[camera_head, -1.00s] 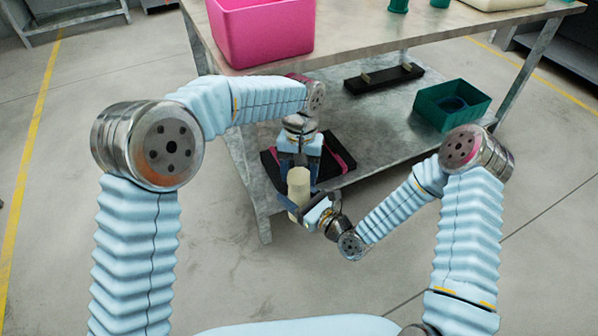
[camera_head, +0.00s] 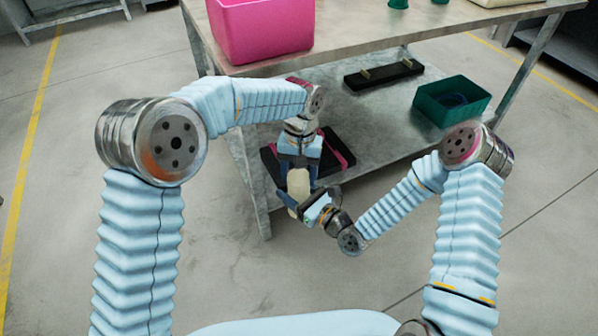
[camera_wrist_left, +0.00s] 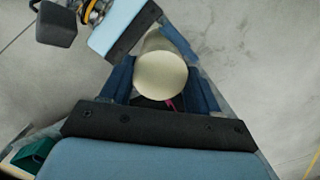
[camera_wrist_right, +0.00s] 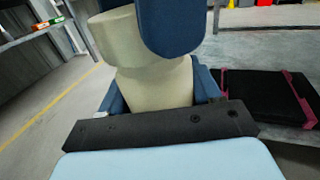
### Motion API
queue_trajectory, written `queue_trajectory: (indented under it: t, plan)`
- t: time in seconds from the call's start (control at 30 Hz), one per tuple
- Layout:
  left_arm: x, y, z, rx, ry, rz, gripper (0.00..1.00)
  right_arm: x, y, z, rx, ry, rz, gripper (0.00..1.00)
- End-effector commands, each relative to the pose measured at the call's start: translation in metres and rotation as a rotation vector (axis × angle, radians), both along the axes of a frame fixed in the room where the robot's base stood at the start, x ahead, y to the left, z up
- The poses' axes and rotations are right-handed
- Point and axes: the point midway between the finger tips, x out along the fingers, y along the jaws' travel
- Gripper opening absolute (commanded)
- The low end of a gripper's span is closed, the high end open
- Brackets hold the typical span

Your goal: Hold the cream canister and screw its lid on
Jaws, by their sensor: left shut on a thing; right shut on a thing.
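The cream canister (camera_wrist_right: 155,88) is held in the air in front of the lower shelf. My right gripper (camera_head: 299,208) is shut on its body from the right, with a blue finger on either side in the right wrist view. A wider cream lid (camera_wrist_right: 112,38) sits at the canister's top and looks offset to the left there. My left gripper (camera_head: 300,182) points down from above and is shut on the lid. The lid's round top (camera_wrist_left: 161,76) shows between its fingers in the left wrist view. Whether the threads engage is hidden.
A black pad with magenta strips (camera_head: 334,150) lies on the metal lower shelf (camera_head: 385,125) just behind the grippers. A green bin (camera_head: 430,110) and a black rack (camera_head: 384,75) stand farther right and back. A pink bin (camera_head: 262,35) is on the tabletop above.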

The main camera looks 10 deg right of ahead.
Motion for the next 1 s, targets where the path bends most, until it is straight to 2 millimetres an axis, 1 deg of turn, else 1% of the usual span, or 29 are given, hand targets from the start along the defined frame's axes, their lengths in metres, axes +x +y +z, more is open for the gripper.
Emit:
queue_trajectory:
  t: [0.37, 0.4, 0.47, 0.53, 0.57, 0.67, 0.7, 0.77, 0.8, 0.97, 1.0]
  plan:
    - [-0.0001, 0.0004, -0.0078, 0.001, 0.001, 0.0, 0.32, 0.0001, 0.0001, 0.0003, 0.001, -0.001, 0.0, 0.08]
    - [0.0, 0.0003, -0.0077, 0.001, 0.001, 0.0, 0.32, 0.0001, 0.0001, 0.0004, 0.001, -0.001, 0.0, 0.0]
    - [0.0, 0.0003, -0.0077, 0.001, 0.001, -0.019, 0.32, 0.0001, 0.0001, 0.0003, 0.001, -0.001, 0.0, 0.0]
    - [-0.0002, 0.0003, -0.0079, 0.001, 0.001, -0.097, 0.32, 0.0001, 0.0001, 0.0003, 0.001, -0.001, 0.0, 0.0]
    - [-0.0001, 0.0002, -0.008, 0.0, 0.001, -0.153, 0.32, 0.0001, 0.0001, 0.0002, 0.001, -0.001, 0.0, 0.0]
    - [-0.0005, -0.0003, -0.0082, 0.0, 0.0, -0.436, 0.32, 0.0001, -0.0001, 0.0002, 0.0, 0.0, 0.0, 0.0]
    - [-0.0007, -0.0002, -0.0083, 0.001, 0.001, -0.576, 0.32, 0.0001, -0.0001, 0.0002, 0.0, 0.0, 0.0, 0.0]
    - [-0.0007, 0.0002, -0.0084, 0.003, 0.0, -0.788, 0.32, 0.0001, -0.0001, 0.0002, 0.0, 0.0, 0.0, 0.0]
    - [-0.0007, 0.0, -0.0082, 0.002, 0.0, -0.929, 0.32, 0.0001, -0.0001, 0.0002, 0.0, 0.0, 0.0, 0.0]
    - [-0.0011, 0.0005, -0.0087, 0.004, -0.001, -1.491, 0.32, 0.0001, -0.0001, 0.0001, 0.0, 0.0, 0.0, 0.0]
    - [-0.0012, 0.0006, -0.0087, 0.003, -0.001, -1.629, 0.32, 0.0001, -0.0001, 0.0001, 0.0, 0.0, 0.0, 0.0]
